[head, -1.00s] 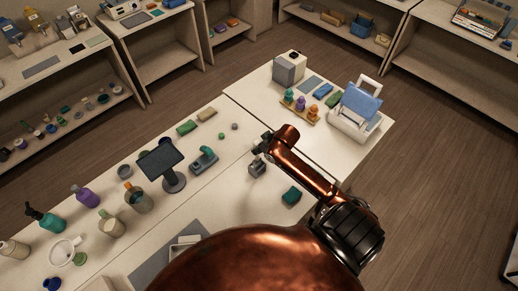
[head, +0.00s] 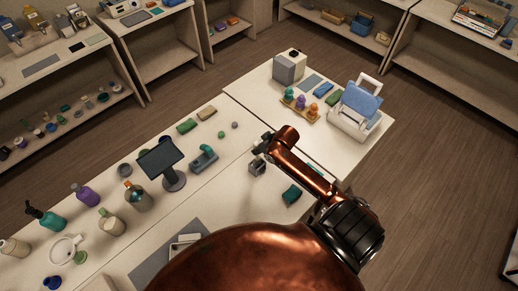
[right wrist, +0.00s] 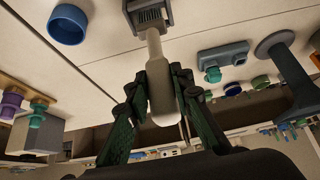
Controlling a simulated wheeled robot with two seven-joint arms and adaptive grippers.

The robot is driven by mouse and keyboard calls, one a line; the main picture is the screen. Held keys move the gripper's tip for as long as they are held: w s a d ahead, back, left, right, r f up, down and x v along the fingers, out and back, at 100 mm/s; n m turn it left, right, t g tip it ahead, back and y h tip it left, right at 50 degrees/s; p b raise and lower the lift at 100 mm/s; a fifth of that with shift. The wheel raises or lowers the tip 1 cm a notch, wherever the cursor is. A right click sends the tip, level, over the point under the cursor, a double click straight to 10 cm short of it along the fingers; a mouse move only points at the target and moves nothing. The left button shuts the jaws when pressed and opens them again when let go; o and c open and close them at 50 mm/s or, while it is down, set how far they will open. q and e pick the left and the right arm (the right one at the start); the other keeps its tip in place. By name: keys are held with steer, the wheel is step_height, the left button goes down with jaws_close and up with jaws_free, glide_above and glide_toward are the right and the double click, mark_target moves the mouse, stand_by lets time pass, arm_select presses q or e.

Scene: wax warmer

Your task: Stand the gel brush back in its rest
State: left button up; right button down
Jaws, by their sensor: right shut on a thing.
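My right gripper (head: 262,150) is above the middle of the near table. In the right wrist view its green fingers (right wrist: 160,90) are shut on the pale handle of the gel brush (right wrist: 155,58), whose rounded white end (right wrist: 165,112) shows between them. At the handle's other end is a grey ridged block (right wrist: 150,15), also seen below the gripper in the head view (head: 257,168). I cannot tell whether this block is the brush's head or its rest, nor whether it touches the table. My left gripper is out of view.
A blue-grey holder (head: 204,158) and a tablet on a stand (head: 161,162) are left of my gripper. A dark teal block (head: 292,194) lies nearer. A blue round cup (right wrist: 68,24) shows in the wrist view. A tray of bottles (head: 300,108) stands beyond the arm.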

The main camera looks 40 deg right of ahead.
mark_target(258, 156)
steer(key=shift+f, duration=1.7)
stand_by(0.7)
steer(key=shift+f, duration=0.95)
stand_by(0.3)
steer(key=c, duration=1.6)
jaws_free()
steer(key=shift+s+r, duration=0.1)
steer(key=shift+r, duration=0.05)
steer(key=shift+v, duration=3.8)
